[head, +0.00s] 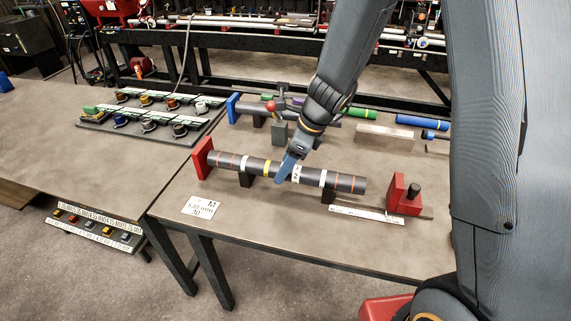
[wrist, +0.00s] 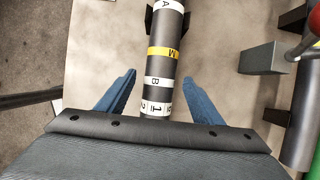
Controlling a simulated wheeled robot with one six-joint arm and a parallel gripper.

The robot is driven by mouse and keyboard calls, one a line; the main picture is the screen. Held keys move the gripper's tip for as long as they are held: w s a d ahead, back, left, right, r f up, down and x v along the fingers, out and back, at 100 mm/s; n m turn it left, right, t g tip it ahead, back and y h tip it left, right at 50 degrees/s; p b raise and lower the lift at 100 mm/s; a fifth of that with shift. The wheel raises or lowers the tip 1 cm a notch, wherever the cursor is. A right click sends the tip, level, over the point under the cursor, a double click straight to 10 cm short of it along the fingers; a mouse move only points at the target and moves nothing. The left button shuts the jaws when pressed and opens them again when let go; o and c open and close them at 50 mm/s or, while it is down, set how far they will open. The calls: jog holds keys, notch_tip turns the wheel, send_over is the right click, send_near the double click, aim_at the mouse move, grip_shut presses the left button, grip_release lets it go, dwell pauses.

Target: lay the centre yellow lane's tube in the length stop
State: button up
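A dark grey tube (head: 225,161) with a yellow band, white label rings and thin orange rings lies level across the black supports (head: 245,179) of the length stop. Its left end is at the red end plate (head: 203,157); I cannot tell whether they touch. A gap separates its right end from the red stop block (head: 403,194) with a black knob. My gripper (head: 286,169) is at the middle of the tube. In the wrist view, the open blue fingers (wrist: 158,95) stand one on each side of the tube (wrist: 161,68), apart from it. The yellow band there reads M.
A white card (head: 201,206) marked M lies at the table's front left. Behind the tube are a grey post (head: 279,134), a blue end plate (head: 232,107), and green (head: 362,114) and blue tubes (head: 421,122). A tray of small parts (head: 150,115) is on the left table.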

jog(key=shift+v, duration=3.9)
jog(key=s+d+f+n+h+b, duration=0.1)
jog(key=s+d+n, duration=0.4)
jog(key=n, duration=0.6)
jog(key=s+d+f+n+h+b, duration=0.1)
jog(key=s+d+n+h+b, duration=0.1)
jog(key=s+d+n, duration=0.4)
jog(key=s+n+h, duration=0.1)
jog(key=s+n, duration=0.1)
jog(key=n, duration=0.3)
jog(key=shift+s+f, duration=0.3)
jog(key=shift+s, duration=0.1)
